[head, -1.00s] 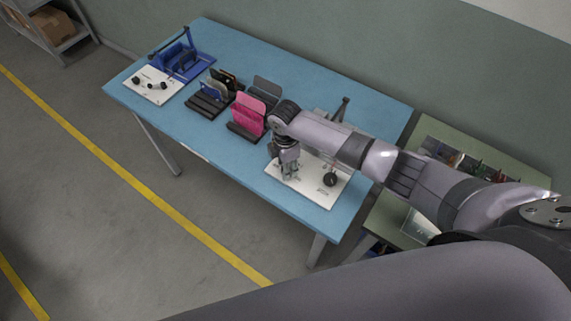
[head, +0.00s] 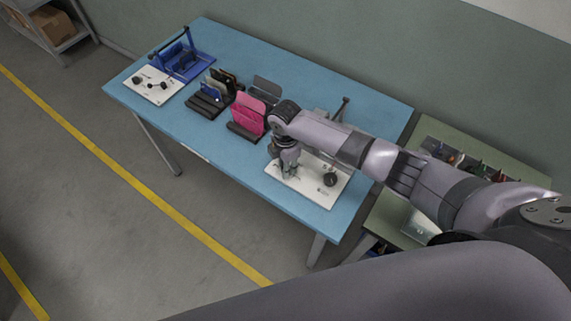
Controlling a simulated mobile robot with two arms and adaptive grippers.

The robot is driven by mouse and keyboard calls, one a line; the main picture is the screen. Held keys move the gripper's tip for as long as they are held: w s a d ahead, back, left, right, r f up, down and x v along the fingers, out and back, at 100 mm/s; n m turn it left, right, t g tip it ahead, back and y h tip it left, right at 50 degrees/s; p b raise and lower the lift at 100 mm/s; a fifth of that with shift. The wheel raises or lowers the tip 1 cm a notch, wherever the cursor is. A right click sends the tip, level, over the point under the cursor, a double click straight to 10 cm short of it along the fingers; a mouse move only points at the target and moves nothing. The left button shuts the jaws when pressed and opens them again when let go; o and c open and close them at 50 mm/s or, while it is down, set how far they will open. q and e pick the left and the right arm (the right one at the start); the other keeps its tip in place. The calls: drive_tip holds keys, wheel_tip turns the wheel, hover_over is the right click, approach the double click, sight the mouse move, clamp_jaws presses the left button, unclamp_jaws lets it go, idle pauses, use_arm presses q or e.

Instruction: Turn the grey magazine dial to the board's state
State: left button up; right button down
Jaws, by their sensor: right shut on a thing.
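My right gripper (head: 288,171) points down over the left part of the white panel (head: 313,193) at the front right of the blue table. It is shut on a small control there, which the fingers hide; from its place it looks like the grey magazine's dial. A round black knob (head: 330,180) stands uncovered on the right part of the panel. The grey magazine (head: 343,108) behind the panel is mostly hidden by my right arm; a dark upright bar shows. My left gripper is not in view.
A pink board (head: 250,112) and other boards (head: 217,88) stand in dark racks left of the gripper. A blue magazine (head: 184,60) with its own white panel (head: 152,92) is at the far left. A green table (head: 488,150) with small parts stands right.

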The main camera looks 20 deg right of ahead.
drive_tip(key=n, duration=0.5)
drive_tip(key=n+b, duration=0.1)
drive_tip(key=n, duration=0.4)
drive_tip(key=shift+n, duration=0.3)
idle(0.5)
drive_tip(key=c, duration=1.3)
unclamp_jaws()
drive_tip(key=shift+c, duration=0.2)
drive_tip(key=shift+r, duration=0.2)
wheel_tip(320, 180, up, 12)
drive_tip(key=shift+f, duration=0.2)
